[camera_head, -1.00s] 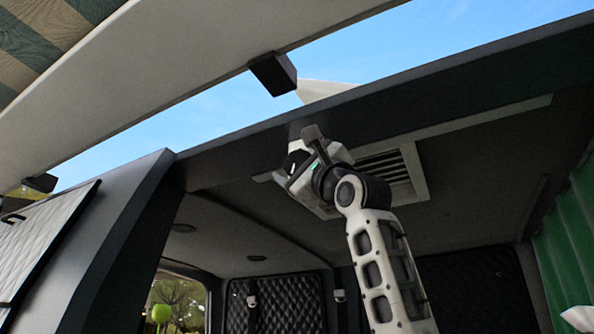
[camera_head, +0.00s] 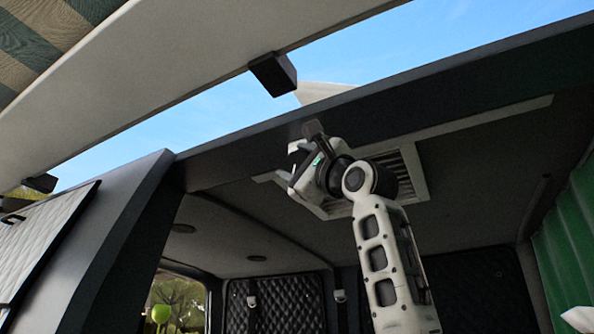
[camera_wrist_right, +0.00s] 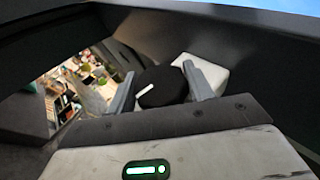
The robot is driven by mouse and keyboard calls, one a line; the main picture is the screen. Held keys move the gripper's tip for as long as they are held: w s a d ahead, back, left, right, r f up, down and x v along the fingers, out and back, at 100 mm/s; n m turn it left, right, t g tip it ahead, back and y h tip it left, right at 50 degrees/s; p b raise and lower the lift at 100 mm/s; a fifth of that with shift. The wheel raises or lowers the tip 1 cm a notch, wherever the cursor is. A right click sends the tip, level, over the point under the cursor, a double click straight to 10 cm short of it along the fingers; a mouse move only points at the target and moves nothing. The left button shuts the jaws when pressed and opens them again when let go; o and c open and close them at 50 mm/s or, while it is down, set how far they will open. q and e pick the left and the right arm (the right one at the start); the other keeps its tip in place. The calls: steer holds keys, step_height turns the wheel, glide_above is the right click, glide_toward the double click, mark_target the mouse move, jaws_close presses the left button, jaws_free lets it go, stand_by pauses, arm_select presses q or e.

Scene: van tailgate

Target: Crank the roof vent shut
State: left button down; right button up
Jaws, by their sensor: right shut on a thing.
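The roof vent (camera_head: 408,176) is a pale slatted frame in the van ceiling, partly hidden behind my right arm. A pale panel (camera_head: 318,91), perhaps its lid, sticks up above the roof edge against the sky. My right gripper (camera_head: 299,158) is up at the ceiling beside the vent frame. In the right wrist view its two fingers (camera_wrist_right: 158,88) are shut on a round black knob (camera_wrist_right: 160,86) with a white stripe, which looks like the crank knob. A white block (camera_wrist_right: 208,74) is behind the knob.
A dark roof beam (camera_head: 440,105) runs close above my right gripper. The raised tailgate (camera_head: 190,60) hangs at the upper left. A green curtain (camera_head: 573,235) is at the right, and quilted panels (camera_head: 275,302) line the back.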

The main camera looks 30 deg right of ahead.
steer(key=n+g, duration=0.2)
steer(key=g, duration=0.1)
steer(key=shift+a+y, duration=0.1)
steer(key=shift+y, duration=0.2)
steer(key=shift+f+n+g, duration=0.1)
steer(key=shift+n+g, duration=0.2)
steer(key=shift+g, duration=0.7)
steer(key=shift+w+g, duration=0.1)
steer(key=shift+g, duration=0.3)
steer(key=o, duration=1)
steer(key=shift+c, duration=0.2)
